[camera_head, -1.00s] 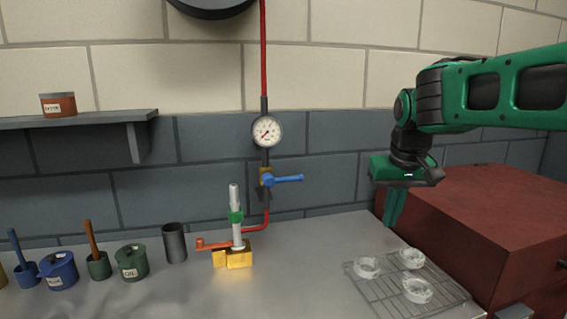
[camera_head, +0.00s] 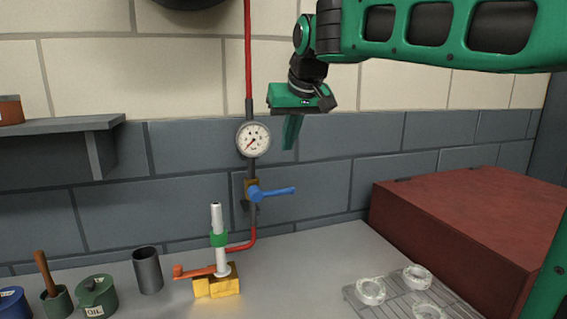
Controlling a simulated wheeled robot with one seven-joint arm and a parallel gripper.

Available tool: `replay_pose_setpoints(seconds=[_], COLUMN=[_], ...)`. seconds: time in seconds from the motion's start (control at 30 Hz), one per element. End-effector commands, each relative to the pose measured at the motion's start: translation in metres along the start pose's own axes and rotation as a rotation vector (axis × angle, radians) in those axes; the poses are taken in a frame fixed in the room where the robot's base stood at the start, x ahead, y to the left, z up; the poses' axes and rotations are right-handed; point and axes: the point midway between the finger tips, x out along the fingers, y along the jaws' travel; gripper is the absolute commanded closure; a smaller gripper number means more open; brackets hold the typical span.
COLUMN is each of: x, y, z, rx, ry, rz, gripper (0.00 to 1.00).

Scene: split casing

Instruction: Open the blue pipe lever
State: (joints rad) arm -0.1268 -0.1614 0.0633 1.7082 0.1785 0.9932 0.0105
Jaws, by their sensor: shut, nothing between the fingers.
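My gripper (camera_head: 291,146) is shut and empty, pointing down. In the picture it is above the lever and just right of the gauge, apart from the lever. How far it is from the wall cannot be told.
A round gauge (camera_head: 253,139) sits on the pipe above the valve. Below stands a yellow-based fixture (camera_head: 216,287) with an orange handle. A red box (camera_head: 464,217) and a wire rack (camera_head: 390,303) with glass dishes are at right. A shelf (camera_head: 62,128) is at left.

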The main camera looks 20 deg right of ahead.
Motion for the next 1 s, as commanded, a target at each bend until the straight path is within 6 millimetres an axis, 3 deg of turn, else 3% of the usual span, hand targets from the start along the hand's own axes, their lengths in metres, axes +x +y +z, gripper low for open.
replay_pose_setpoints(seconds=[0.53, 0.8, 1.0], x=[0.096, 0.117, 0.121], y=[0.000, 0.000, 0.000], z=[0.001, 0.025, 0.029], rx=[0.000, -0.001, 0.000], ry=[-0.004, -0.003, -0.001], rz=[0.000, 0.000, 0.000], gripper=[1.00, 1.00, 1.00])
